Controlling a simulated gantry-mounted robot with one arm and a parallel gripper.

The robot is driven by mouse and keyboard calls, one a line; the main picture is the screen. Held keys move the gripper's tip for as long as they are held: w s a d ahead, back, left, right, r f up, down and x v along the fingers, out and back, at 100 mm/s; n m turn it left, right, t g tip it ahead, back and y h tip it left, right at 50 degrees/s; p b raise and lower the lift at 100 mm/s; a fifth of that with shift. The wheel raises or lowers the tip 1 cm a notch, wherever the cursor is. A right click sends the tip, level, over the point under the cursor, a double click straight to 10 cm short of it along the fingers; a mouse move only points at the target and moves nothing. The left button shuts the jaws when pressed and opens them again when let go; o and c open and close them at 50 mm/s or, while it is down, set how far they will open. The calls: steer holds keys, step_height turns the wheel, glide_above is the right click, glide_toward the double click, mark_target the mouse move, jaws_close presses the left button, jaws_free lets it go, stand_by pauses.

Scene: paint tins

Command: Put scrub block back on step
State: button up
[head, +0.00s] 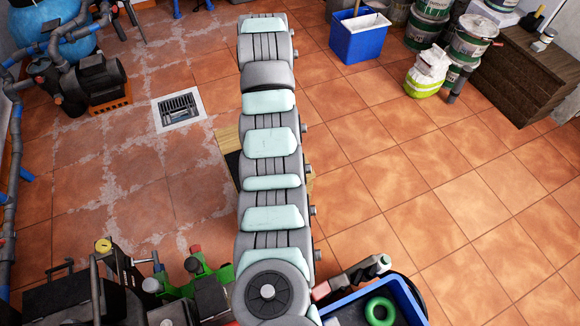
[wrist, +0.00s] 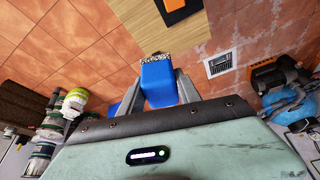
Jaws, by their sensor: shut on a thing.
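The scrub block (wrist: 158,86) is blue with a speckled grey end, in the middle of the wrist view. My gripper (wrist: 157,90) is shut on it, one grey finger on each side. The step (wrist: 215,28) is pale wood with a dark pad and an orange patch, beyond the block's speckled end at the top of the wrist view. In the head view, my arm covers most of the step (head: 227,139) and hides my gripper and the block. I cannot tell the gap between block and step.
A floor drain (head: 179,109) lies left of the step, with a pump (head: 92,80) beyond it. A blue bin (head: 360,36), a white-and-green sack (head: 428,70) and paint tins (head: 470,38) stand at the upper right. The tiled floor right of the step is clear.

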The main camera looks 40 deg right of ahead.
steer(key=d+f+n+b, duration=0.1)
steer(key=d+f+b, duration=0.2)
steer(key=f+b, duration=0.4)
steer(key=s+d+f+n+b, duration=0.1)
steer(key=d+f+b, duration=0.3)
steer(key=f+b, duration=0.3)
steer(key=shift+s+t+y+b, duration=0.3)
steer(key=shift+b, duration=0.05)
steer(key=shift+d+r, duration=0.1)
steer(key=shift+r, duration=0.05)
step_height(320, 180, down, 16)
steer(key=b, duration=0.5)
steer(key=shift+f+b, duration=0.55)
steer(key=shift+f, duration=1.3)
steer(key=shift+f, duration=0.1)
